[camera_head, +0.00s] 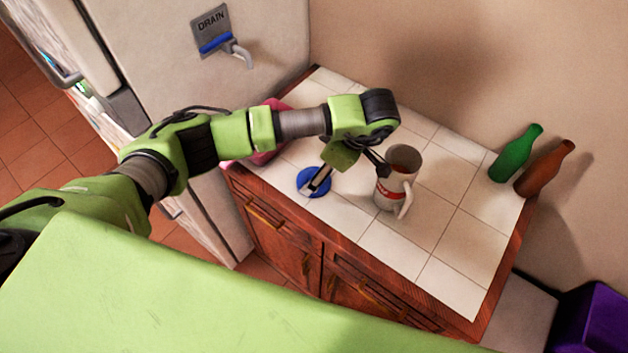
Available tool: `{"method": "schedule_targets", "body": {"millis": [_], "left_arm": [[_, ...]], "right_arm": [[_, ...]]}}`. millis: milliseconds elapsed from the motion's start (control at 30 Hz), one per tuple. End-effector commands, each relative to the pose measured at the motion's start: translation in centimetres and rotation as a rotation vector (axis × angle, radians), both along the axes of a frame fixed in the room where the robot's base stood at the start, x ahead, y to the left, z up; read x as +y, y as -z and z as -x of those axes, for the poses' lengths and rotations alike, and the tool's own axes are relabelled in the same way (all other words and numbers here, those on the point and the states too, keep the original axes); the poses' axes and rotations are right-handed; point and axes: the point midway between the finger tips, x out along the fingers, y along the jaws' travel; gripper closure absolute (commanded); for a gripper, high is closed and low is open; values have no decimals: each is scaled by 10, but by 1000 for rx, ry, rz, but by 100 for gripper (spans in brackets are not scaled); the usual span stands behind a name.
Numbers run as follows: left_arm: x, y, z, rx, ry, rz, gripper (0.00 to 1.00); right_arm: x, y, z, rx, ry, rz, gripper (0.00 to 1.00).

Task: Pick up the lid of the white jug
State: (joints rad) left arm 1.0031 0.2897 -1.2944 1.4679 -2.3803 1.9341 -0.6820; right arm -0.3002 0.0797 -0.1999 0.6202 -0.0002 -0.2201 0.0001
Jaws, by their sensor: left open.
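The white jug (390,193) with a red band stands upright on the tiled counter, its handle toward the lower right. Its top shows a dark round opening with no cover on it. A flat blue disc (304,180), which looks like the lid, lies on the counter left of the jug. My left gripper (350,173) is open and low over the counter between them. One finger is over the blue disc and hides part of it; the other is close beside the jug's upper left side. I cannot tell whether either finger touches. My right gripper is out of view.
A green bottle (515,155) and a brown bottle (544,170) stand at the counter's right back edge by the wall. A pink-red object (262,157) is partly hidden behind my left arm. The counter's front right tiles (455,265) are clear. A white fridge (165,50) stands left.

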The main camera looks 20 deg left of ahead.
Motion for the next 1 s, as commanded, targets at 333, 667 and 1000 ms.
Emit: {"method": "schedule_targets", "body": {"millis": [333,667,1000], "left_arm": [[16,38,-2,1,-2,-1,19],[15,37,-2,1,0,-1,54],[15,37,-2,0,-1,-1,54]], "right_arm": [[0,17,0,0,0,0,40],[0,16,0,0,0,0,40],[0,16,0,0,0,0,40]]}}
